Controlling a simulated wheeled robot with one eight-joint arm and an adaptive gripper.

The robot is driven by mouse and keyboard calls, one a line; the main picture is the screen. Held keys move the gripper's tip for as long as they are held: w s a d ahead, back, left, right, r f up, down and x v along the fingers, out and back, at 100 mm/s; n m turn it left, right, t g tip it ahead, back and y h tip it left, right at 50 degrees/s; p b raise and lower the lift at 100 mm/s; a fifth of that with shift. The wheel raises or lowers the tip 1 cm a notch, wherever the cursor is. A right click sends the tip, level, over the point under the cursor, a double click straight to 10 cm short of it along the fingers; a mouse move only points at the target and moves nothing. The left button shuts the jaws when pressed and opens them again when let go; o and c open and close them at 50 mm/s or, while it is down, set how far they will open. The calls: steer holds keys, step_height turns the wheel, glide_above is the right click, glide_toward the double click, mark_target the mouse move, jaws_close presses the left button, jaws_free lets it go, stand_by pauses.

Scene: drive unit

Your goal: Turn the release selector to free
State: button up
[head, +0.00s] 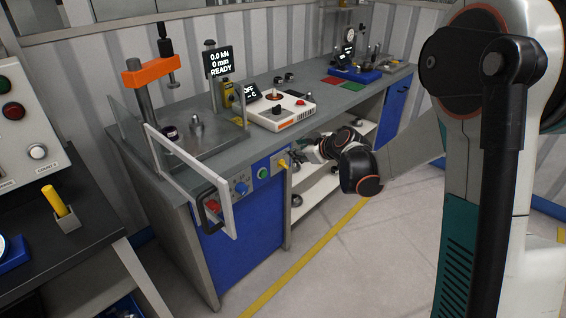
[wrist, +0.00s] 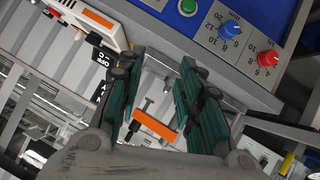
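The blue front panel of the long bench carries a yellow knob (head: 283,163), which may be the release selector; its label is unreadable and its setting cannot be told. The yellow knob is not seen in the wrist view. My gripper (head: 299,156) is close to it, just to its right in the head view; I see no clear contact. In the wrist view my gripper (wrist: 160,63) has its fingers apart with nothing held between them. On the same panel are a green button (head: 263,172), a blue dial (head: 241,187) and a red dial (wrist: 267,59).
An open guard frame (head: 187,170) with a black handle juts out at the bench's left end. The orange press crosshead (head: 151,72) stands behind it. A white control box (head: 281,110) sits on the benchtop. A shelf opening (head: 314,195) lies below my gripper. The floor in front is clear.

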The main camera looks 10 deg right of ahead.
steer(key=w+d+f+n+t, duration=0.1)
steer(key=w+d+f+n, duration=0.1)
steer(key=w+f, duration=0.6)
steer(key=n+t, duration=0.2)
glide_toward(286, 166)
steer(key=shift+y, duration=0.3)
steer(key=b+x, duration=0.1)
steer(key=x, duration=0.2)
steer(key=b+x, duration=0.1)
steer(key=x, duration=0.2)
steer(key=b+x, duration=0.2)
steer(key=x, duration=0.1)
steer(key=shift+w+d+f, duration=0.15)
steer(key=shift+w+f, duration=0.05)
steer(key=shift+f, duration=0.1)
steer(key=shift+c, duration=0.3)
steer(key=shift+r, duration=0.1)
jaws_close()
